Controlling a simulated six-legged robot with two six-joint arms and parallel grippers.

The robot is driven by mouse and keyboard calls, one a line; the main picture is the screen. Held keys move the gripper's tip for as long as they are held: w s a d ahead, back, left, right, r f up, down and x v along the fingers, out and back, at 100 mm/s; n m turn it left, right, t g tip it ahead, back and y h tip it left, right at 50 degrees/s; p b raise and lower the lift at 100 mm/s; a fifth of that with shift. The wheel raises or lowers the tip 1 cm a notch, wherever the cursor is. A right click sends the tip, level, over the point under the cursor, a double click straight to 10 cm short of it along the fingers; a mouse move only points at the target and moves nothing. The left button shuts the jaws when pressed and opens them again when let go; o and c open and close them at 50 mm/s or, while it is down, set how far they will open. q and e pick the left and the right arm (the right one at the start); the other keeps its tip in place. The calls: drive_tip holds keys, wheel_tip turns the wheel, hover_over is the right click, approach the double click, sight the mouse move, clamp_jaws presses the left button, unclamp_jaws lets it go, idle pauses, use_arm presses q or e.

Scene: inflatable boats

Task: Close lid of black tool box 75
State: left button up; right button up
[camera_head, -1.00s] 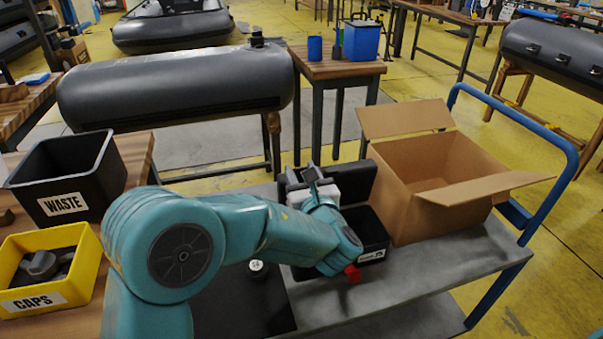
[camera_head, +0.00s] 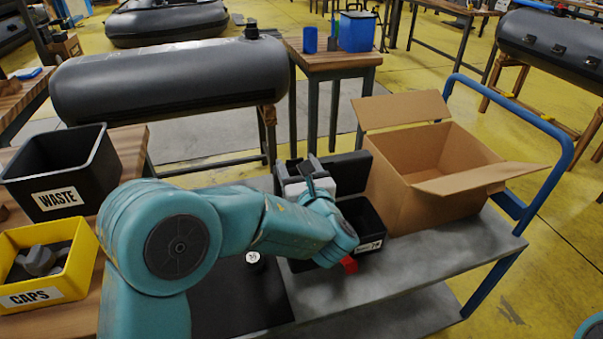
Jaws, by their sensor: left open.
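The black tool box (camera_head: 364,218) stands on the grey cart, partly hidden behind my left arm. Its lid (camera_head: 350,172) is up at the back, and the inside of the box shows dark. A label sits on its front, too small to read surely. My left gripper (camera_head: 307,170) is open at the lid's left part, above the box. I cannot tell whether it touches the lid. Of my right arm, only a small teal part shows at the bottom right corner; its gripper is out of view.
An open cardboard box (camera_head: 425,185) stands close to the tool box's right. The cart (camera_head: 400,270) has free room in front and a blue handle (camera_head: 560,150) at right. A black WASTE bin (camera_head: 62,172) and yellow CAPS bin (camera_head: 48,265) stand at left.

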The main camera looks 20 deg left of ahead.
use_arm(q)
drive_tip(key=v, duration=1.8)
drive_tip(key=shift+s+d+b, duration=0.2)
drive_tip(key=shift+d+b, duration=0.05)
drive_tip(key=shift+b, duration=0.2)
idle(0.4)
idle(0.4)
